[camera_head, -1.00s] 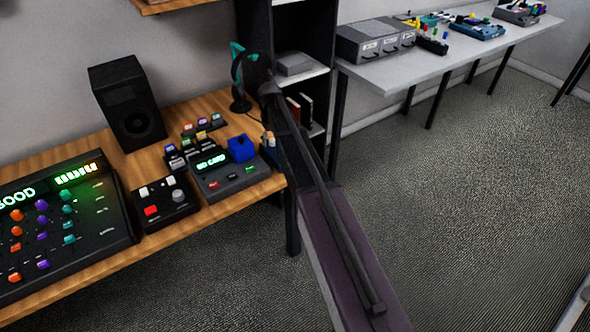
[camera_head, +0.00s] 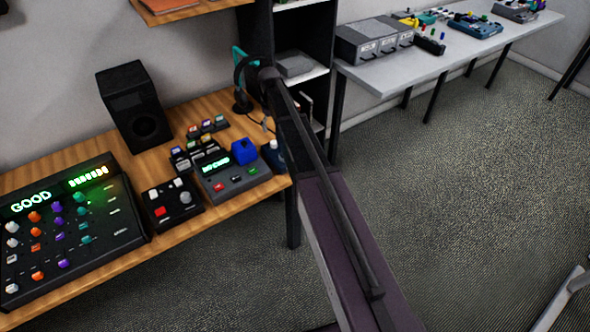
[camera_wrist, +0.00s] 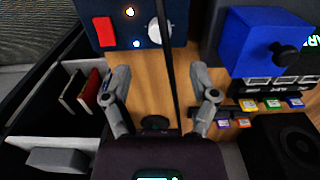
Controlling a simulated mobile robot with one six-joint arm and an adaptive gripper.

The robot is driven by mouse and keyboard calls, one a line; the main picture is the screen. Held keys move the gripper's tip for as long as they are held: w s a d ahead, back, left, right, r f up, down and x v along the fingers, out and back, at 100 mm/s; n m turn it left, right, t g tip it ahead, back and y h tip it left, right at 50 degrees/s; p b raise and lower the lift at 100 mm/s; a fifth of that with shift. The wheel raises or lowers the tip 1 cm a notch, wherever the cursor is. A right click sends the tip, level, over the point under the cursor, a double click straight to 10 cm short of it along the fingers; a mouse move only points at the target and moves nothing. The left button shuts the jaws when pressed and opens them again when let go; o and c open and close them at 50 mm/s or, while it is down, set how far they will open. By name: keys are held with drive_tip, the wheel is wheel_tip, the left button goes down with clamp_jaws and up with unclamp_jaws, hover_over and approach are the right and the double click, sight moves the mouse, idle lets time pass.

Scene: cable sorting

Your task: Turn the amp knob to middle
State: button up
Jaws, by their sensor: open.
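In the wrist view, a dark blue-black box at the top has a red button, small orange and blue lights and a round silver knob (camera_wrist: 155,31) with a white mark; I take this as the amp knob. The mark's exact angle is unclear behind a dark thin bar (camera_wrist: 170,75) crossing in front of it. My gripper (camera_wrist: 162,85) is open, its two fingers spread either side of the bar, below the box and apart from the knob. In the head view, a dark box (camera_head: 272,156) at the desk's right end is partly hidden by my arm, and my gripper cannot be made out.
The wooden desk (camera_head: 85,150) holds a mixer (camera_head: 125,222) reading GOOD, a small black box (camera_head: 160,222) with a grey knob, a card device (camera_head: 232,185) with a blue block (camera_head: 244,151), and a speaker (camera_head: 133,108). A shelf unit stands behind my arm.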

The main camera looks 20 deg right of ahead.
drive_tip(key=shift+r+p, duration=2.8)
drive_tip(key=shift+r, duration=0.25)
drive_tip(key=s+f+m+b, duration=0.2)
drive_tip(key=s+m, duration=0.1)
drive_tip(key=s, duration=2.5)
drive_tip(key=shift+s+f+m, duration=0.15)
drive_tip(key=shift+f+m, duration=0.1)
drive_tip(key=shift+m, duration=0.05)
drive_tip(key=shift+d, duration=0.1)
drive_tip(key=shift+s, duration=0.45)
